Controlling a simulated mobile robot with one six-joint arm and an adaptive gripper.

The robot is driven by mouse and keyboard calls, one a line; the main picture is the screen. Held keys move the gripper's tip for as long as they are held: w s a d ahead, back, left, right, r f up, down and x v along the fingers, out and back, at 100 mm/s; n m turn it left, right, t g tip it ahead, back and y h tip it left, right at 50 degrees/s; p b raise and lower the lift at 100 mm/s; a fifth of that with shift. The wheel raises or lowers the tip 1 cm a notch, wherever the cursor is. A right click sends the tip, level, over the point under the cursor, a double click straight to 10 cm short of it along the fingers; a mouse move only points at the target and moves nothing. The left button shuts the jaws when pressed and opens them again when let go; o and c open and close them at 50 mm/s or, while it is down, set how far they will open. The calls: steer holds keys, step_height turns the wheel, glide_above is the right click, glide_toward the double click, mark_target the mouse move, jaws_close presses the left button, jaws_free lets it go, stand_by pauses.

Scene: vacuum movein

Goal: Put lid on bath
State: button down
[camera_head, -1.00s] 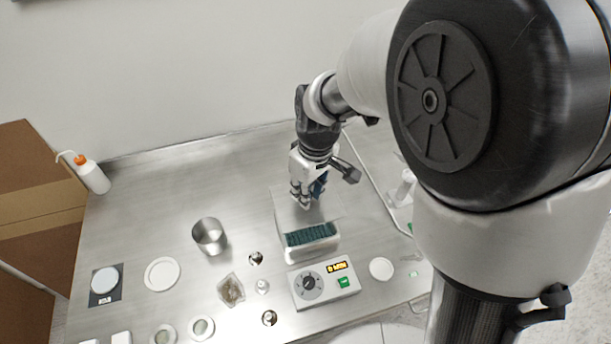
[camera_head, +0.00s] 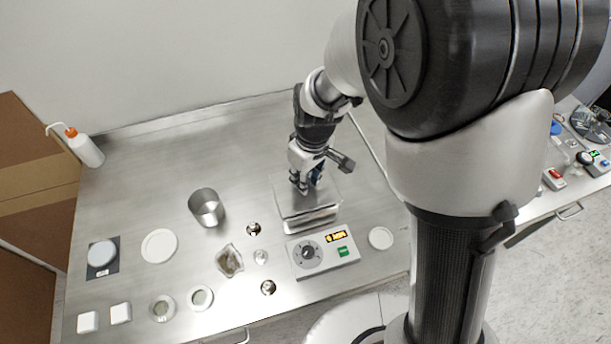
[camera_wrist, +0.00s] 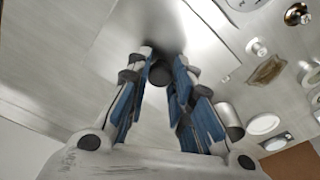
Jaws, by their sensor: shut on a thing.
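The bath (camera_head: 312,226) is a metal tub on the steel table, behind a white control box with a knob and an amber display. The flat metal lid (camera_head: 322,203) lies over the bath's opening, and the teal inside is hidden. I cannot tell whether the lid rests fully on the rim or hovers slightly above it. My gripper (camera_head: 299,188) points down over the lid and is shut on its dark round knob (camera_wrist: 160,73). In the wrist view, the lid's grey sheet (camera_wrist: 105,55) spreads beyond the blue-padded fingers.
The control box (camera_head: 325,254) stands directly in front of the bath. A steel beaker (camera_head: 207,208) stands to the left, and a weighing dish (camera_head: 230,260) with brown contents lies front left. A wash bottle (camera_head: 87,149) stands at the far left. The table behind the beaker is clear.

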steer(key=shift+f+b, duration=0.3)
steer(key=shift+f, duration=0.15)
steer(key=c, duration=1.4)
jaws_free()
steer(key=shift+r, duration=0.15)
step_height(320, 180, up, 12)
steer(key=p, duration=0.4)
steer(key=s+d+r+m+t, duration=0.1)
steer(key=s+d+r+m, duration=0.2)
steer(key=s, duration=0.3)
steer(key=s+d+r+m+t, duration=0.1)
steer(key=s+d+r+m, duration=0.1)
steer(key=s+d+r, duration=0.3)
steer(key=s+d+r+m+t+h, duration=0.1)
steer(key=s+d+r+m, duration=0.2)
steer(key=s, duration=0.5)
steer(key=shift+s+d+r+m+t+p, duration=0.15)
steer(key=shift+d+r, duration=0.1)
steer(key=shift+d, duration=0.15)
steer(key=shift+s+d+r+m+t+p, duration=0.15)
steer(key=shift+d+r, duration=0.05)
steer(key=shift+d, duration=0.2)
